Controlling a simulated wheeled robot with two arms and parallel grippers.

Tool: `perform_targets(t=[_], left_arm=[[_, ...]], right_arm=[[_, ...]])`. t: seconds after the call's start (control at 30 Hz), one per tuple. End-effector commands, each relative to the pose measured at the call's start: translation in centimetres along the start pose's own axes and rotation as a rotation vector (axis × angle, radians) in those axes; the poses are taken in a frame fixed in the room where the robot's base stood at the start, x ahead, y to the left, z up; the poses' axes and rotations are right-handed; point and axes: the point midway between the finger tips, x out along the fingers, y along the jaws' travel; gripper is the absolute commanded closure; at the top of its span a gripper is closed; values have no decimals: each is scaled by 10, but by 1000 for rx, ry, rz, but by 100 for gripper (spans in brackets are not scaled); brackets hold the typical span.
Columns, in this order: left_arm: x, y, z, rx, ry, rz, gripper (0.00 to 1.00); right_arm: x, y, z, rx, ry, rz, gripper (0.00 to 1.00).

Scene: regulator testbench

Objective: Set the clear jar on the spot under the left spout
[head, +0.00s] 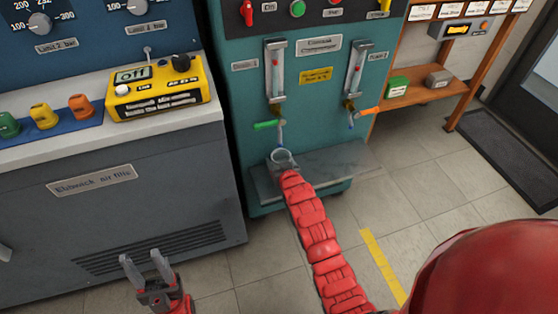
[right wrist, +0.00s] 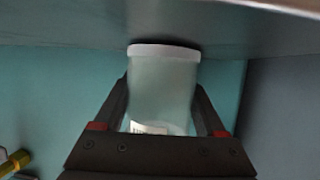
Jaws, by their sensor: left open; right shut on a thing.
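The clear jar (right wrist: 163,90) is between the fingers of my right gripper (right wrist: 163,112) in the right wrist view. It has a pale rim and a small white label. In the head view only the jar's round rim (head: 281,156) shows, beyond my red right arm, just below the left spout (head: 281,138) with the green handle. My right gripper (head: 284,168) is over the grey shelf (head: 335,165). Whether the jar touches the shelf cannot be told, and the spot is hidden. My left gripper (head: 146,262) is open and empty in front of the grey cabinet.
The right spout (head: 351,118) has an orange handle. The teal bench (head: 240,100) stands behind the shelf. A yellow device (head: 157,90) sits on the counter at left. A wooden rack (head: 420,95) stands at right. The shelf's right part is clear.

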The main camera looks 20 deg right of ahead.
Motion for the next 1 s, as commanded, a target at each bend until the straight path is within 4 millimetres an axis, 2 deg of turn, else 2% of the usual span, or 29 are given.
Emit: perform_targets(t=[0.27, 0.3, 0.43, 0.77, 0.87, 1.0], left_arm=[[0, 0, 0, 0, 0, 0, 50], [0, 0, 0, 0, 0, 0, 50], [0, 0, 0, 0, 0, 0, 50], [2, 0, 0, 0, 0, 0, 50], [5, 0, -1, 0, 0, 0, 50], [13, -1, -2, 0, 0, 0, 50]], right_arm=[[1, 0, 3, 0, 1, 0, 85], [1, 0, 3, 0, 1, 0, 21], [1, 0, 3, 0, 1, 0, 0], [-4, 0, 3, 0, -1, 0, 0], [-16, 0, 2, 0, -1, 0, 0], [-44, 0, 1, 0, 1, 0, 0]])
